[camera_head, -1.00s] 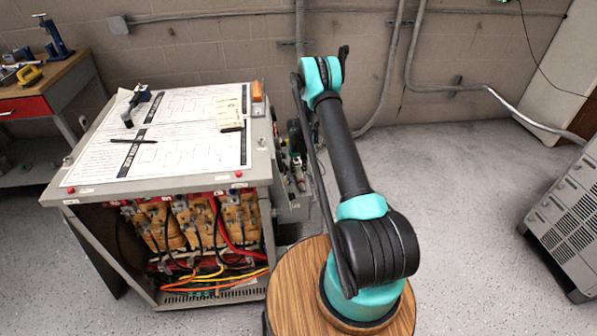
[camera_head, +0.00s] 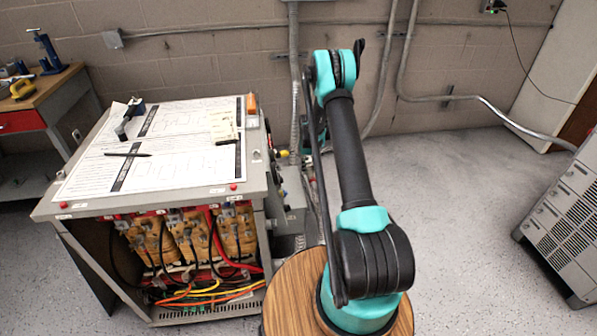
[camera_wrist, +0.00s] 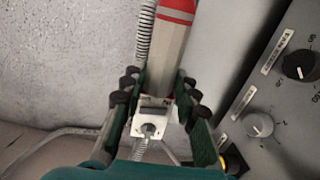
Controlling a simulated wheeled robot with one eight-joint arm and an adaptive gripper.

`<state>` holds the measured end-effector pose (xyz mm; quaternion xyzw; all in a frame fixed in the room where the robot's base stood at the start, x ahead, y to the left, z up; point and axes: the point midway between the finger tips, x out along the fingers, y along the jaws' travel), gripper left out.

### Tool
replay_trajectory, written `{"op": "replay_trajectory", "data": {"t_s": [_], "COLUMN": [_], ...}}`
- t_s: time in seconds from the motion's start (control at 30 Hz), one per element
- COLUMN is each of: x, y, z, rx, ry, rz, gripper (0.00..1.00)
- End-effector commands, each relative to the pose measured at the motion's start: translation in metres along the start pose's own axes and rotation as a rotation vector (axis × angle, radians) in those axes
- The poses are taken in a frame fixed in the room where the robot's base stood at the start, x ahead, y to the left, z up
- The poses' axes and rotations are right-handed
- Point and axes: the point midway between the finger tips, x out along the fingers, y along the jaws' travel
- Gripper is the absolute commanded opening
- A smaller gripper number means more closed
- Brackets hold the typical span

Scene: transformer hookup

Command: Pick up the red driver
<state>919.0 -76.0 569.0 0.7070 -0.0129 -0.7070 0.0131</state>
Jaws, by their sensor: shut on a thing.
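In the wrist view my gripper (camera_wrist: 160,88) has its two green fingers with dark pads closed on a pale grey shaft or handle with a red band and white stripe, which I take to be the red driver (camera_wrist: 172,45). It extends up past the fingertips to the top edge, where its far end is cut off.
The cabinet's control panel with black and grey knobs (camera_wrist: 298,65) is close on the right in the wrist view. Papers (camera_head: 150,150) and a black pen (camera_head: 128,154) lie on the cabinet top. A workbench (camera_head: 50,105) stands at left. Floor at right is open, up to a grey unit (camera_head: 565,225).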

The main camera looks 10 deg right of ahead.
Motion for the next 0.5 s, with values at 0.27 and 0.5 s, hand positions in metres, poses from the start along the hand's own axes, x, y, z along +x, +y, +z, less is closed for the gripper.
{"op": "replay_trajectory", "data": {"t_s": [0.27, 0.5], "x": [0.003, 0.004], "y": [0.074, 0.111], "z": [0.000, 0.000], "rx": [0.004, 0.002], "ry": [0.000, 0.000], "rz": [0.000, 0.000], "gripper": [0.00, 0.00]}}
